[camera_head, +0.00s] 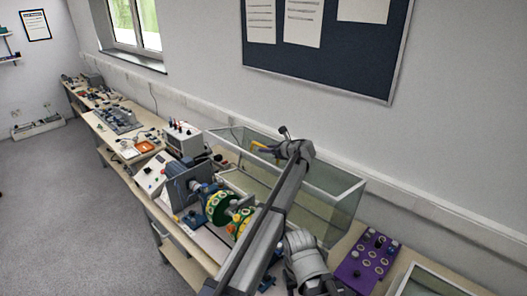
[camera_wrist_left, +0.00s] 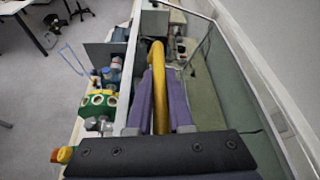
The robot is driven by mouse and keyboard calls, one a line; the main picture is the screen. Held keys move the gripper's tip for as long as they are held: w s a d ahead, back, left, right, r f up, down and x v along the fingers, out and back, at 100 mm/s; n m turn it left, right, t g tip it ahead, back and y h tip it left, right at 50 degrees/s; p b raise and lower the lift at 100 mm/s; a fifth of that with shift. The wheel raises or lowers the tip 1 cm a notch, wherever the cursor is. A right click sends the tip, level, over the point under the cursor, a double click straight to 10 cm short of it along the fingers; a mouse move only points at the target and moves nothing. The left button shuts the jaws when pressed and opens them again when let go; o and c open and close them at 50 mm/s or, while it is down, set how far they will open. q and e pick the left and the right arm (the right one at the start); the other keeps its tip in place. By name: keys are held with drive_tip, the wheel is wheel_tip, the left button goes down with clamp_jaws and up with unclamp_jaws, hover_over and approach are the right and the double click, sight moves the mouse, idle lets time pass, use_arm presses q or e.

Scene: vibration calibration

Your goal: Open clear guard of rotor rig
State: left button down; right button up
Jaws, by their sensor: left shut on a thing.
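The rotor rig has green and yellow discs (camera_head: 219,207) on a shaft, with a blue-grey motor (camera_head: 187,186) beside a grey upright plate. The clear guard (camera_head: 342,212), a greenish box with white frame edges, is tilted back behind the rig toward the wall. The discs look uncovered. My left arm crosses the rig, hiding part of it. My left gripper (camera_head: 276,149) is at the guard's upper edge. In the left wrist view its purple fingers (camera_wrist_left: 160,100) are shut on the yellow handle (camera_wrist_left: 159,70), and a green disc (camera_wrist_left: 97,104) shows to the left. My right gripper is not seen.
A purple panel with knobs (camera_head: 367,257) lies on the bench to the right. A white-fronted instrument (camera_head: 184,139) and a control box (camera_head: 152,176) stand left of the guard. The wall rises close behind the guard. Grey floor (camera_head: 60,210) is clear at left.

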use_arm(q)
drive_tip(key=shift+w+d+f, duration=0.2)
drive_tip(key=shift+w+d, duration=0.55)
drive_tip(key=shift+w, duration=0.2)
drive_tip(key=c, duration=0.8)
unclamp_jaws()
drive_tip(key=shift+c, duration=0.2)
drive_tip(key=shift+r, duration=0.2)
wheel_tip(320, 180, up, 10)
drive_tip(key=p, duration=1)
drive_tip(key=shift+f, duration=0.15)
